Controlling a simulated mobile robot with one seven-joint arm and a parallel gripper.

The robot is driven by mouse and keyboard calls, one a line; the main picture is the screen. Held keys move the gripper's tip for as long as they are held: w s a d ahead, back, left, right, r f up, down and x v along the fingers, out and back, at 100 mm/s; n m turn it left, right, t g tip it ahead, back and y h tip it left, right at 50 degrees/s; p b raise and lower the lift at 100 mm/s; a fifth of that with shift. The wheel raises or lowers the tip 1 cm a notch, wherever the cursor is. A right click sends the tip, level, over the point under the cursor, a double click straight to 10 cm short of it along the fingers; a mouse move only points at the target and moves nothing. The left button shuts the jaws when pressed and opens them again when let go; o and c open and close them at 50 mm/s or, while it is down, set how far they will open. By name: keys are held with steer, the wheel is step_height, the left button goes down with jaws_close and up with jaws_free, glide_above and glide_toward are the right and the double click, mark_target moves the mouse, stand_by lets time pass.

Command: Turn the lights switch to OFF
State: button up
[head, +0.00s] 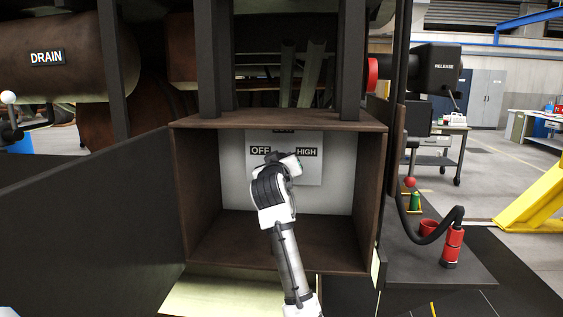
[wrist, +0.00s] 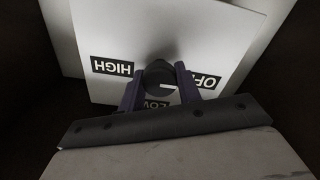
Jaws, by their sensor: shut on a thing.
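The lights switch is a dark round knob (wrist: 157,72) on a white panel (wrist: 105,35), seen in the wrist view. My gripper (wrist: 159,80) is shut on the knob, with one purple finger on each side of it. A short white mark shows on the knob's lower right, towards OFF in that view; I cannot tell its exact setting. The HIGH label is left of the knob, OFF is right, and LOW is below, partly hidden. In the head view the panel (head: 312,172) is at the back of an open box, and my gripper (head: 285,165) hides the knob.
The brown box (head: 345,260) has walls on both sides, a floor and a top around my arm. A dark door panel (head: 90,215) stands open on the left. A dark shelf (head: 425,262) with a red cylinder (head: 452,246) and hose is on the right.

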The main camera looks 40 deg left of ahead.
steer(key=shift+f, duration=0.1)
steer(key=o, duration=1)
steer(key=shift+c, duration=0.2)
steer(key=b+v, duration=0.5)
steer(key=v, duration=0.8)
steer(key=shift+s, duration=0.4)
steer(key=shift+d, duration=0.15)
